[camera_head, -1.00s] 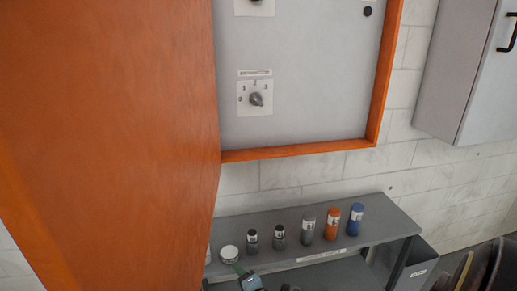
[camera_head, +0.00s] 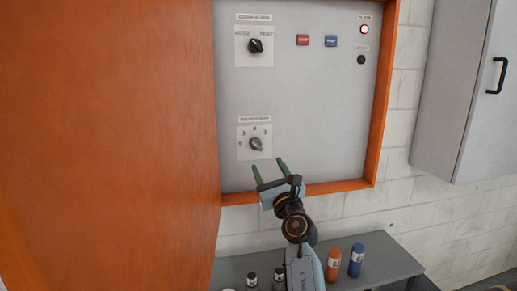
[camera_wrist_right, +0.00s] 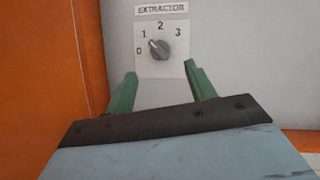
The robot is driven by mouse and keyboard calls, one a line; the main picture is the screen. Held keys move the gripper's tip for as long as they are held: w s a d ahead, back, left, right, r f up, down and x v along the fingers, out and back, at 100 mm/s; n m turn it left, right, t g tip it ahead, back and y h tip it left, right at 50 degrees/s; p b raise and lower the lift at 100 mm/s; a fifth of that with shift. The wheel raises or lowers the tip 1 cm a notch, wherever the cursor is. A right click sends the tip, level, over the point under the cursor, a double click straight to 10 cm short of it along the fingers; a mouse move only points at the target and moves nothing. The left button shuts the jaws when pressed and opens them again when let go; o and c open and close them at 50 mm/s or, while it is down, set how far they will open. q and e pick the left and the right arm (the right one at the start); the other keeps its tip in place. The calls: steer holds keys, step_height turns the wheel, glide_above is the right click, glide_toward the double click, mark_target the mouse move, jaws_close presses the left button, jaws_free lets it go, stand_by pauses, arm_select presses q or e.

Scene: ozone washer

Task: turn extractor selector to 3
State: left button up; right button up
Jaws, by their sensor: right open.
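The extractor selector (camera_head: 256,144) is a grey rotary knob on a white plate, low on the grey panel. In the right wrist view the knob (camera_wrist_right: 160,49) sits under an EXTRACTOR label, with marks 0, 1, 2 and 3 around it. Its pointer leans up and left, toward the 0 and 1 side; the exact mark is hard to tell. My right gripper (camera_head: 269,165) is open and empty, its green fingers pointing up just below the plate. In the right wrist view its fingers (camera_wrist_right: 160,90) straddle the space below the knob, apart from it.
An orange door (camera_head: 110,140) stands at left, and an orange frame (camera_head: 382,90) edges the panel. Above are a black selector (camera_head: 255,45), a red button (camera_head: 303,40), a blue button (camera_head: 331,41) and a lit lamp (camera_head: 364,29). A shelf (camera_head: 395,262) with bottles lies below.

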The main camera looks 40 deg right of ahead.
mark_target(258, 148)
steer(key=x, duration=0.9)
steer(key=shift+c, duration=0.3)
steer(key=c, duration=0.9)
steer(key=shift+m, duration=0.3)
